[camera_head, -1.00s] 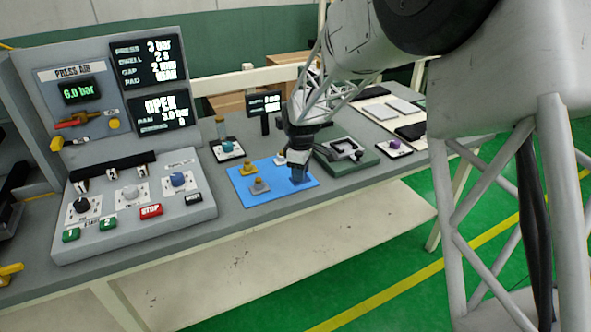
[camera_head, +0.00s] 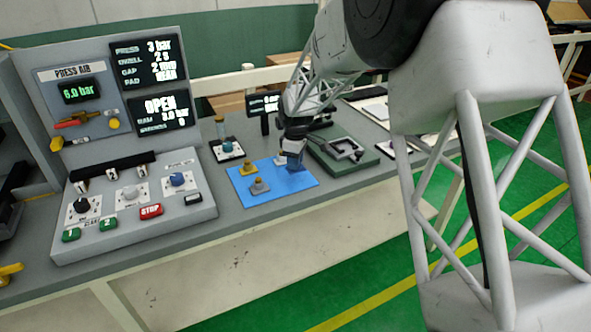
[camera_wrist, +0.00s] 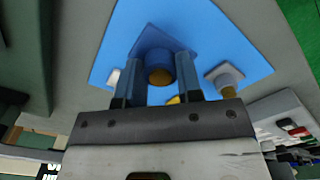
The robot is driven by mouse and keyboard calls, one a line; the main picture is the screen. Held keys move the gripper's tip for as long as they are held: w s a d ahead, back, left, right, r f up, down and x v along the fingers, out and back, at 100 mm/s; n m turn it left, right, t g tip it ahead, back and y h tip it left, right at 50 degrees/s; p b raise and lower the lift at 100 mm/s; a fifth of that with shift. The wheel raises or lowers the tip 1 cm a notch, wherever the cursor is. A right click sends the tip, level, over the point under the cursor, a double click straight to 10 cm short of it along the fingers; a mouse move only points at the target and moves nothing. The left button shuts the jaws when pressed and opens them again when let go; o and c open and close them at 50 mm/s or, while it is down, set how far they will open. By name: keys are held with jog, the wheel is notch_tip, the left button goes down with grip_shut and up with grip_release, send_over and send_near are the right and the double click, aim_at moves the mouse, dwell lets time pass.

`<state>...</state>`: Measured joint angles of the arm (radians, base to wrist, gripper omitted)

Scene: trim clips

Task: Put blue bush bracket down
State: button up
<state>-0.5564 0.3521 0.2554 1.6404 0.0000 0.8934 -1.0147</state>
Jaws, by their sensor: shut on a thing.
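The blue bush bracket (camera_wrist: 158,52) is between the fingers of my gripper (camera_wrist: 164,85) in the wrist view, with its flat base and round bush facing the camera. In the head view the gripper (camera_head: 293,158) is low over the right part of the blue mat (camera_head: 268,201), and the dark blue bracket (camera_head: 295,166) shows just under the fingertips. The gripper is shut on it. I cannot tell whether the bracket's base touches the mat.
On the mat stand a yellow bracket (camera_head: 249,168), a grey bracket (camera_head: 260,186) and a pale one (camera_head: 281,159) close to the gripper. A green fixture (camera_head: 341,152) is right of the mat. The control console (camera_head: 135,210) is at left. The mat's front right is bare.

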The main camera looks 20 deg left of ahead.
jog(key=shift+f, duration=1.75)
jog(key=shift+f, duration=0.1)
jog(key=o, duration=1)
notch_tip(320, 180, up, 12)
jog(key=shift+r, duration=0.1)
jog(key=shift+d, duration=0.1)
